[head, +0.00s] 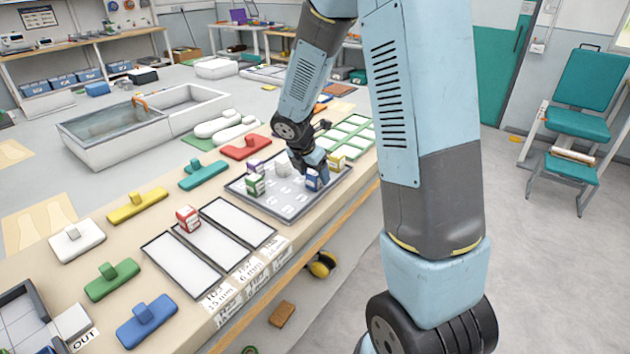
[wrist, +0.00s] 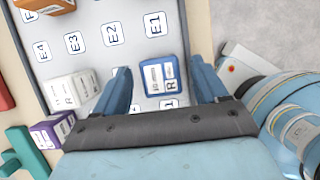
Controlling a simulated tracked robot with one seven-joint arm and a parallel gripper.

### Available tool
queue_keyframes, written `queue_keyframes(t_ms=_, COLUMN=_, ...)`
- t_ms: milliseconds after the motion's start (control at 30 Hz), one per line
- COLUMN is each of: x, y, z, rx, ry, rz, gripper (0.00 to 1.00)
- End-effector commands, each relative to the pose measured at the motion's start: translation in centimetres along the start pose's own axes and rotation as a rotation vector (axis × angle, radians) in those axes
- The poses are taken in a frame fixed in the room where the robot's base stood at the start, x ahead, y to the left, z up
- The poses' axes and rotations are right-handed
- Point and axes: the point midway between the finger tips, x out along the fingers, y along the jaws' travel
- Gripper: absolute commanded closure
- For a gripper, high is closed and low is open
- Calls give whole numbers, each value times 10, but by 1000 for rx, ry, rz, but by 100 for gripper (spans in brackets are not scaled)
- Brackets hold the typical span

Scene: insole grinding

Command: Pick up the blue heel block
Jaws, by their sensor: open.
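The blue heel block (head: 313,181) stands on a grey tray (head: 294,211) marked with a grid of labelled cells. It also shows in the wrist view (wrist: 160,76), upright with a white label, between the E1 cell and my gripper's palm. My gripper (wrist: 158,68) is open, with one blue finger on each side of the block.
On the tray, white (head: 282,169), purple (head: 253,166) and green (head: 255,186) blocks stand to the left, and a yellow block (head: 336,161) to the right. Coloured knobbed pieces, including a blue one (head: 147,321), line the bench.

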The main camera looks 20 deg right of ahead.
Motion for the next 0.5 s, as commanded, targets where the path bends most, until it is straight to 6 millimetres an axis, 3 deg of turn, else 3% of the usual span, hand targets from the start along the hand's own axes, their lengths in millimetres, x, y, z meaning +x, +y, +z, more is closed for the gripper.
queue_keyframes(t_ms=133, x=11, y=0, z=0, rx=0, ry=0, rz=0, gripper=28)
queue_keyframes(t_ms=367, x=12, y=0, z=0, rx=1, ry=0, rz=1, gripper=28)
queue_keyframes(t_ms=500, x=12, y=0, z=1, rx=1, ry=0, rz=1, gripper=38)
